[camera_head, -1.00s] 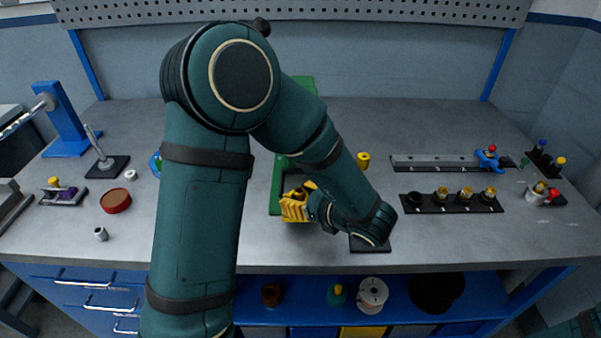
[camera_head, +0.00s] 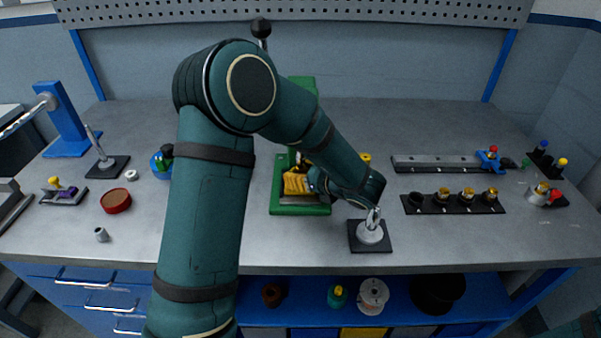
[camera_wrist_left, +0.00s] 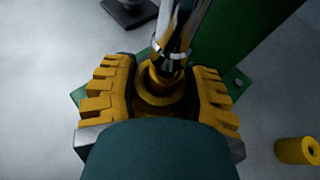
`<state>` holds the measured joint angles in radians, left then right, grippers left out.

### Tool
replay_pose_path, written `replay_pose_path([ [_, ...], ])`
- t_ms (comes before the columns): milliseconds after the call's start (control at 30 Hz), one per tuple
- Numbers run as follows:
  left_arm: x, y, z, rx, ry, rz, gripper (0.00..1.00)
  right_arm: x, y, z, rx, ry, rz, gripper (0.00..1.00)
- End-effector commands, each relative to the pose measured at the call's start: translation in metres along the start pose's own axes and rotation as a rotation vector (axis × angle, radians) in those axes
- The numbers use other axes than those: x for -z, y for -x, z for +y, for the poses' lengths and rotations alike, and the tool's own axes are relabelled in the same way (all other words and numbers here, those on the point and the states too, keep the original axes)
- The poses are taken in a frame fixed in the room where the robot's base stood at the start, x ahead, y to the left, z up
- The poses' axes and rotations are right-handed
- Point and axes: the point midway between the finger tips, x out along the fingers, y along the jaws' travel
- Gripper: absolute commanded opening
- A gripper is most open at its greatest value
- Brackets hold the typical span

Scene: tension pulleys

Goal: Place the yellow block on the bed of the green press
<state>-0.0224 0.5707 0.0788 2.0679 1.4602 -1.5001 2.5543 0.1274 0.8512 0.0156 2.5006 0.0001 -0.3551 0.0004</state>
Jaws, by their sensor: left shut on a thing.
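The green press (camera_head: 300,209) stands at the middle of the bench, its column partly hidden by my left arm. My left gripper (camera_head: 298,183) is over the press bed, its ridged yellow fingers facing the press. In the left wrist view the gripper (camera_wrist_left: 160,98) is shut on a yellow, rounded, stepped piece, which I take as the yellow block (camera_wrist_left: 155,98). A shiny metal rod stands just above or behind the piece. I cannot tell whether the piece touches the bed. My right gripper is not in view.
A black plate with a metal knob (camera_head: 370,233) lies right of the press, near the front edge. A black rack (camera_head: 452,203) and a grey rail (camera_head: 440,163) lie further right. A red dish (camera_head: 116,201) is at left.

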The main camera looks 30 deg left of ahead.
Motion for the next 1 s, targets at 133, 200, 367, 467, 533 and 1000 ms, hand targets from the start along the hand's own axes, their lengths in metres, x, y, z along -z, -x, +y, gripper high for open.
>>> replay_pose_path([
  [133, -0.001, 0.000, 0.000, 0.001, 0.002, -0.002, 0.04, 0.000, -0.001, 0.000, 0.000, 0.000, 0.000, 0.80],
  [200, 0.001, 0.000, 0.000, 0.001, 0.002, -0.002, 0.04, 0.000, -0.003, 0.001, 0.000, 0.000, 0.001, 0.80],
  [367, 0.002, 0.000, 0.000, 0.000, 0.000, 0.000, 0.76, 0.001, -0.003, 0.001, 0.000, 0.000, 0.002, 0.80],
  [467, 0.002, 0.000, 0.000, 0.000, 0.001, 0.000, 0.76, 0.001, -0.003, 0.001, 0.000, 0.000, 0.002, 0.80],
  [533, 0.002, 0.000, 0.000, 0.000, 0.001, 0.000, 0.76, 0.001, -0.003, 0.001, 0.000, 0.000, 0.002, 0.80],
  [1000, -0.001, 0.042, -0.001, 0.005, 0.000, 0.000, 0.76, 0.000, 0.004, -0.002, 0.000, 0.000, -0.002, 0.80],
])
